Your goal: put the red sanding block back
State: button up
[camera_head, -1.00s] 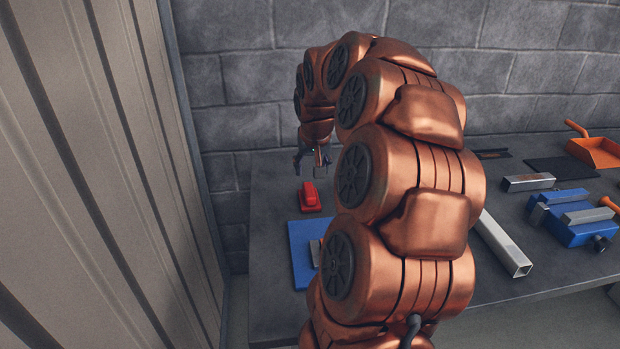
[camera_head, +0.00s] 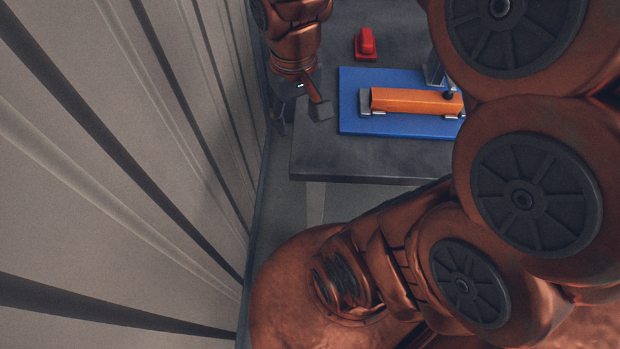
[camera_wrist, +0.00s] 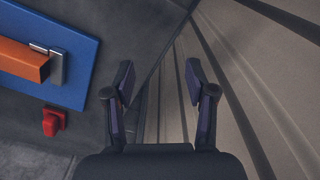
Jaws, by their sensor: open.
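The red sanding block (camera_head: 366,43) rests on the dark grey table, just behind the blue board in the head view. It also shows in the wrist view (camera_wrist: 53,122), left of my gripper and apart from it. My gripper (camera_head: 300,115) is by the table's left edge, left of the blue board. In the wrist view my gripper (camera_wrist: 158,80) has its two fingers spread wide with nothing between them.
The blue board (camera_head: 352,124) carries an orange bar (camera_head: 410,101) with grey metal end pieces. A ribbed beige wall (camera_head: 110,150) stands close on the left. Bare table (camera_head: 350,165) lies in front of the board. My arm covers the right side.

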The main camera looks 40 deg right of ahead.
jog(key=s+a+f+n+g, duration=0.1)
jog(key=s+a, duration=0.4)
jog(key=s, duration=0.6)
jog(key=shift+s+a+f+n+g, duration=0.2)
jog(key=shift+a+f+n+g, duration=0.25)
jog(key=shift+f, duration=0.5)
jog(key=shift+d, duration=0.1)
notch_tip(320, 180, up, 5)
jog(key=p, duration=0.5)
